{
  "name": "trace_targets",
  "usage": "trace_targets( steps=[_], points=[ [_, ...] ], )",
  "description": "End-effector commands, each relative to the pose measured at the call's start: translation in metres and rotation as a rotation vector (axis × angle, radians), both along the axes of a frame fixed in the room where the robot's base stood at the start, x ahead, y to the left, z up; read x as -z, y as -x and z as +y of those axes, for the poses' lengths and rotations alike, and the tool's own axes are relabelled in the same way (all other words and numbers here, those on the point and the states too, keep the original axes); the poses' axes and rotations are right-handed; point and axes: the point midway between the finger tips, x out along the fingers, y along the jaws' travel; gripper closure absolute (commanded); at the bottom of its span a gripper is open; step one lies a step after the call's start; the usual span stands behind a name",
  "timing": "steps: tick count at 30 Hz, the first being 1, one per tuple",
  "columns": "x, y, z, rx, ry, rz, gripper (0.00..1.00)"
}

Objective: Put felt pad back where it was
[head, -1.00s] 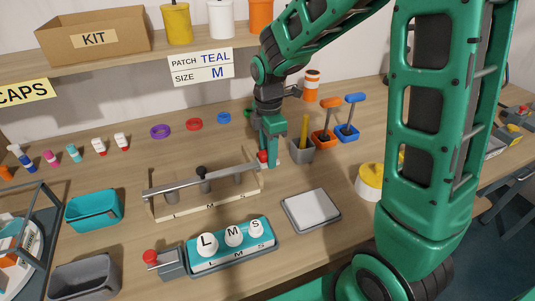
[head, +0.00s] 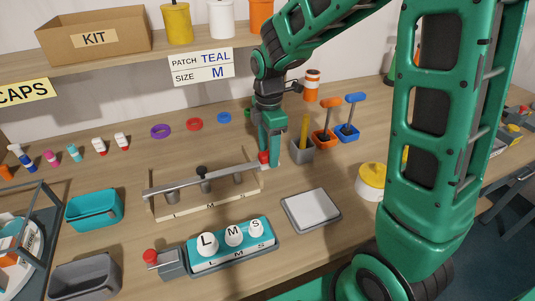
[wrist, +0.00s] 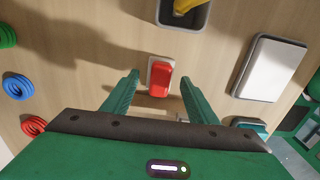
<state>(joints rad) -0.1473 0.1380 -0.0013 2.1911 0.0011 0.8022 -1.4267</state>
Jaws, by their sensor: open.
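A small red block (wrist: 160,78) with rounded edges rests on a pale rectangular plate (wrist: 151,64) on the bench. It may be the felt pad, but I cannot tell for sure. In the head view the red block (head: 263,157) shows at the fingertips, just beyond the right end of the rail stand. My gripper (head: 270,160) points down there. In the wrist view my gripper (wrist: 159,80) is open, with one finger on each side of the red block and visible gaps between. The fingers seem not to touch it.
A grey cup with a yellow tool (head: 302,150) stands close right of my gripper. The rail stand (head: 205,185) is to the left. A grey tray with a white top (head: 311,210) lies in front. Colored rings (head: 194,124) lie behind left.

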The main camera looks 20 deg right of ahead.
Motion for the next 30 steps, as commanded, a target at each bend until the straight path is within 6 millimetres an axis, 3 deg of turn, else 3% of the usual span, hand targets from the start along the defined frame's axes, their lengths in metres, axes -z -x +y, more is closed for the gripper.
trace_targets(
  steps=[9, 15, 21, 30],
  points=[
    [-0.064, -0.001, 0.000, 0.001, -0.001, -0.005, 0.47],
    [-0.092, -0.001, -0.001, 0.001, 0.000, -0.003, 0.47],
    [-0.102, -0.001, -0.001, 0.002, 0.000, -0.002, 0.47],
    [-0.103, 0.000, -0.001, 0.002, 0.000, -0.001, 0.47]
  ],
)
